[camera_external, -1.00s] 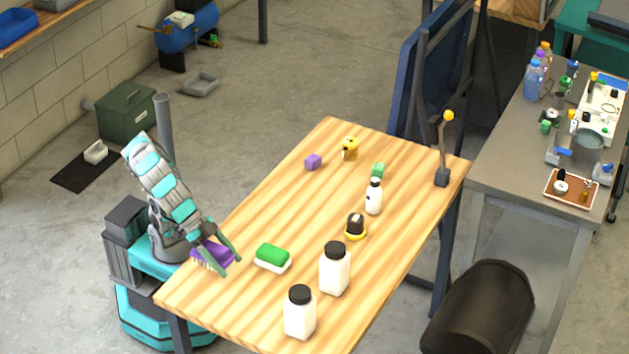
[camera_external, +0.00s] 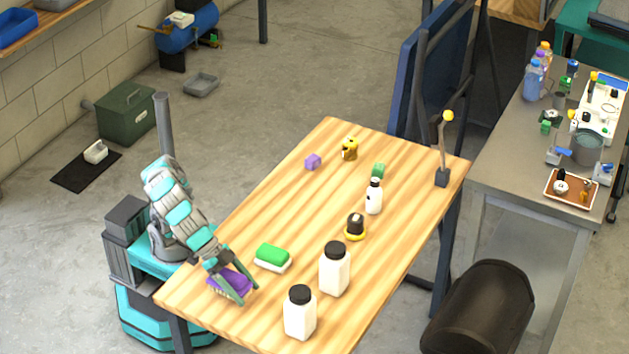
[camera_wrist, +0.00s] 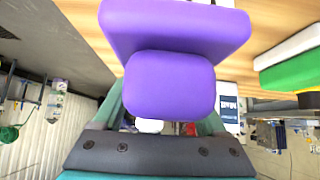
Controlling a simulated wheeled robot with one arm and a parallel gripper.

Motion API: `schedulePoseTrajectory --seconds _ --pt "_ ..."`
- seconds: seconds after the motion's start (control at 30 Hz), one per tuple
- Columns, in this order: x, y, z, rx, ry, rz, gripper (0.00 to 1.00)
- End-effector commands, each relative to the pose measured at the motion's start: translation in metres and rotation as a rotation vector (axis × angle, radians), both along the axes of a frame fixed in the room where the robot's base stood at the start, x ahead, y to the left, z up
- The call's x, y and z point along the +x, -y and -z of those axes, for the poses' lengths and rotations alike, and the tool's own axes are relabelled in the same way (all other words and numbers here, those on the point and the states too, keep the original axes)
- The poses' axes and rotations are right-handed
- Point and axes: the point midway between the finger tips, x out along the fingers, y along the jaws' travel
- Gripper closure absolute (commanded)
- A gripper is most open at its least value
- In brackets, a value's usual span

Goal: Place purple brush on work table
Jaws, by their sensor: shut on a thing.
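The purple brush (camera_external: 226,281) is between the fingers of my gripper (camera_external: 244,296), which is shut on it. It is low over the near left end of the wooden work table (camera_external: 215,312); I cannot tell whether its bristles touch the top. In the wrist view the purple brush (camera_wrist: 172,70) fills the upper middle, with its rounded handle towards me and the table surface (camera_wrist: 268,22) behind it. My gripper also shows in the wrist view (camera_wrist: 165,120), its fingers partly hidden by the brush.
A green and white brush or sponge (camera_external: 273,257) lies just right of my gripper. Two white bottles with black caps (camera_external: 300,314) (camera_external: 335,270) stand further right. A black and yellow item (camera_external: 355,228), a small white bottle (camera_external: 374,198) and a purple cube (camera_external: 313,162) are farther back. The table's left middle is clear.

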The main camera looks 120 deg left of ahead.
Motion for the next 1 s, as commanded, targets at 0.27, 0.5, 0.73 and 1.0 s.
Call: schedulePoseTrajectory --seconds 0.27,0.5,0.73,1.0 --pt "-0.001 0.0 0.026 0.001 0.0 0.0 0.96" --pt "-0.001 0.0 0.028 -0.001 0.001 0.001 0.96" --pt "-0.001 0.0 0.031 -0.001 0.0 0.001 0.19" --pt "-0.001 0.0 0.031 -0.001 0.0 0.001 0.0"
